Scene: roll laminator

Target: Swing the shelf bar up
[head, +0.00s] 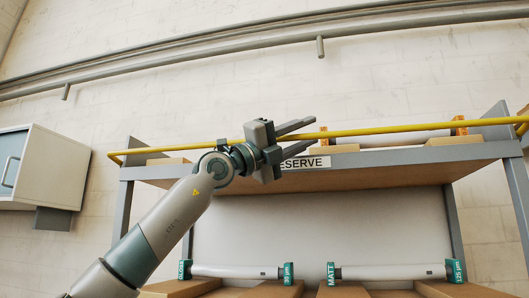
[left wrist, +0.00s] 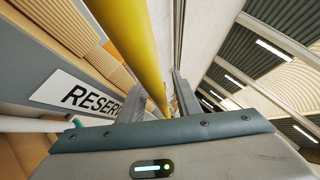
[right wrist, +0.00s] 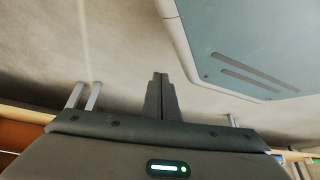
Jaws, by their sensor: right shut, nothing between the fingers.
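The shelf bar is a long yellow rod (head: 400,129) along the front of the upper shelf, bent back at its left end. My left gripper (head: 306,134) is at the bar, above the RESERVE label, with its fingers pointing right and spread apart. In the left wrist view the bar (left wrist: 135,40) runs close past the camera and down towards the gap between the fingers (left wrist: 160,102). I cannot tell whether a finger touches it. My right gripper (right wrist: 161,80) is shut and empty in the right wrist view, away from the bar.
The upper shelf (head: 400,155) holds a roll on wooden blocks behind the bar. Lower down lie a roll marked MATT (head: 395,272) and another roll (head: 235,272). A cabinet (head: 45,165) hangs at the left. Pipes (head: 200,50) cross the wall above; bare wall lies between.

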